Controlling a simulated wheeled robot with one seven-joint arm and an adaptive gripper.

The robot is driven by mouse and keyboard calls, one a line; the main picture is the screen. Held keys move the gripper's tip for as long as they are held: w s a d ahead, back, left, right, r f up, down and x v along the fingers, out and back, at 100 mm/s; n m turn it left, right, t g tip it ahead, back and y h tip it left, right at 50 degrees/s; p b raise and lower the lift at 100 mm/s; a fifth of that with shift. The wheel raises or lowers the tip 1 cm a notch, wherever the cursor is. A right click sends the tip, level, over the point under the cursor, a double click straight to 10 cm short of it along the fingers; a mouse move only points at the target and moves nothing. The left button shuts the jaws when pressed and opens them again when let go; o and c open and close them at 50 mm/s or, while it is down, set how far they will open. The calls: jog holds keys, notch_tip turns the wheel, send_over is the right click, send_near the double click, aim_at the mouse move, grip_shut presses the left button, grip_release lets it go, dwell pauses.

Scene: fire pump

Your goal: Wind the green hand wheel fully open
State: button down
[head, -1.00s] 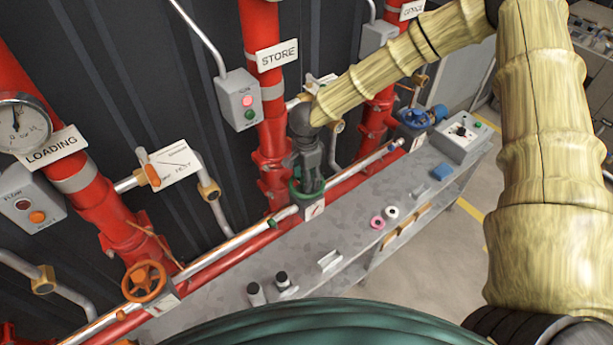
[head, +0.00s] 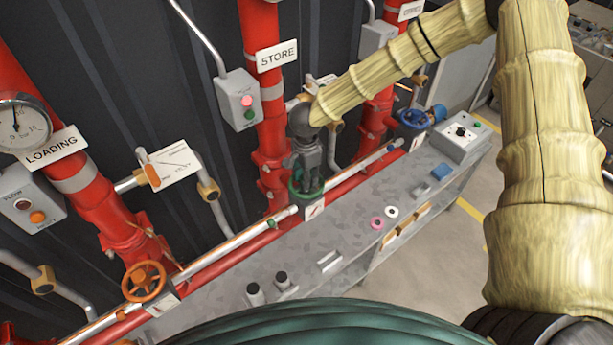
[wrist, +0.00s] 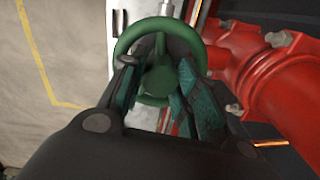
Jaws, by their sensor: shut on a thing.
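The green hand wheel (head: 294,194) sits on the pipe line below the STORE riser in the head view, partly hidden by my gripper. In the wrist view the green hand wheel (wrist: 128,38) shows its rim and round hub between the fingers. My gripper (head: 312,184) reaches down onto the wheel from above. In the wrist view my gripper (wrist: 158,88) has dark teal finger pads on either side of the wheel's middle, and it is shut on the wheel. The exact contact points are partly hidden.
A white plate with a dark mark (head: 314,208) is beside the wheel. An orange hand wheel (head: 144,281) is at lower left and a blue valve (head: 412,122) at upper right. Red risers (head: 262,100) stand behind. A grey bench (head: 350,225) with small items runs in front.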

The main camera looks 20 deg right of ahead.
jog(key=n, duration=0.5)
jog(key=shift+n, duration=0.9)
jog(key=n, duration=0.8)
jog(key=shift+n, duration=1.2)
jog(key=n, duration=0.5)
jog(key=shift+f+n, duration=0.1)
jog(key=shift+n, duration=0.2)
